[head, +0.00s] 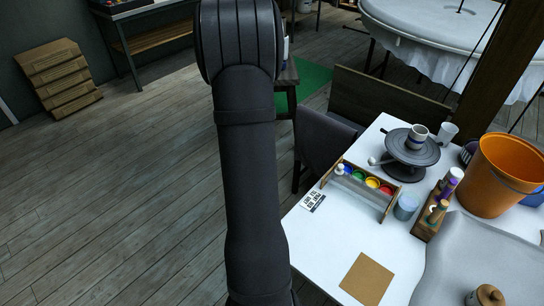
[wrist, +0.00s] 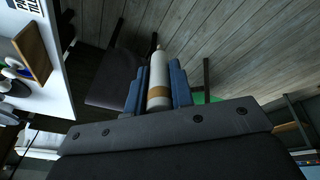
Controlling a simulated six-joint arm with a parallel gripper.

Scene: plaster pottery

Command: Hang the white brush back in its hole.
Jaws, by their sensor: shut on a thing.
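My gripper (wrist: 158,72) shows in the wrist view with its two blue-grey fingers shut on a white, slender thing with a tan band, which I take for the white brush (wrist: 158,58). It lies lengthwise between the fingers, its narrow tip pointing away from the wrist. In the head view my arm hides the gripper and the brush. A small wooden holder (head: 425,226) with purple, green and tan upright things stands on the white table (head: 318,252). I cannot make out any hole in it. My gripper is off the table's side, over the floor.
A wooden rack of colour pots (head: 350,187), a cup (head: 406,206), a dark turntable (head: 411,153) with a striped cup (head: 418,137) and an orange bucket (head: 499,174) crowd the table. A brown square (head: 367,278) lies near its front edge. A dark chair (head: 323,146) stands beside it.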

